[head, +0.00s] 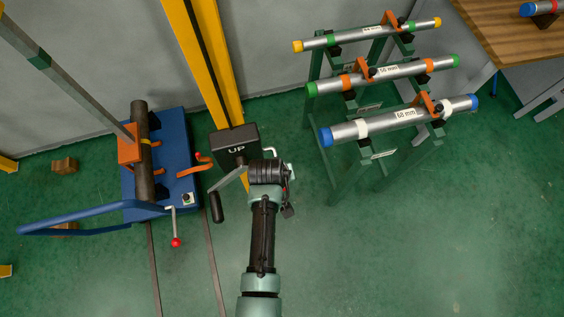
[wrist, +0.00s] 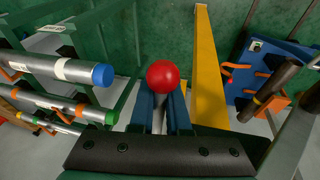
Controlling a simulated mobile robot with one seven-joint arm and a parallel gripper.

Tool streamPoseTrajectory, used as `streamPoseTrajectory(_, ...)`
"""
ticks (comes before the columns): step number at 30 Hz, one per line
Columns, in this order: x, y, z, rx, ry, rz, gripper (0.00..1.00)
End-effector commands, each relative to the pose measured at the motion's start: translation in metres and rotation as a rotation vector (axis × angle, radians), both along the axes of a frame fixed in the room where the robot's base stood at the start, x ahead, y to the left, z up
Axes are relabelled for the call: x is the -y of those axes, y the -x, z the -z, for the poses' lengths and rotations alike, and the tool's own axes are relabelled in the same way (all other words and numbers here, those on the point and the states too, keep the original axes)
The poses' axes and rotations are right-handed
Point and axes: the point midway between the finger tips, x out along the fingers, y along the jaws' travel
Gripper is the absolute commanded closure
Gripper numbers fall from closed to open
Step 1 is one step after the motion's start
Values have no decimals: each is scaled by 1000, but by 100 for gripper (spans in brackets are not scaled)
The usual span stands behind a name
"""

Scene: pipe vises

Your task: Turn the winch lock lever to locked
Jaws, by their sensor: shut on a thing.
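The winch is a black box (head: 235,141) marked UP, low on the yellow column (head: 212,62). Its crank has a black grip (head: 217,207) and hangs to the lower left of the box. My gripper shows in the wrist view (wrist: 160,108) as two blue fingers, shut on a thin lever with a round red knob (wrist: 165,75). The knob stands beyond the fingertips. In the head view my wrist is just right of the winch and covers most of the lever. The lever's pivot and any lock marking are hidden.
A green rack to the right holds several capped pipes, one with blue ends (head: 403,118). A blue cart (head: 172,140) with a dark pipe (head: 144,150) and a red-knobbed lever (head: 176,242) stands left. A wooden table (head: 515,38) is at the upper right. The lower right floor is clear.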

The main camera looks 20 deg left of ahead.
Motion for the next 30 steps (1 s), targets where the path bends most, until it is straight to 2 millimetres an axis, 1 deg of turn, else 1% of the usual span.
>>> streamPoseTrajectory(9, 0, -1, -1, 2, 1, 0, 100)
streamPoseTrajectory(10, 0, -1, -1, 2, 1, 0, 84)
streamPoseTrajectory(12, 0, -1, -1, 2, 1, 0, 71)
streamPoseTrajectory(15, 0, -1, -1, 1, 0, 0, 55)
streamPoseTrajectory(25, 0, 0, -2, 1, 1, 0, 55)
streamPoseTrajectory(30, -1, 4, -14, 1, 0, 0, 55)
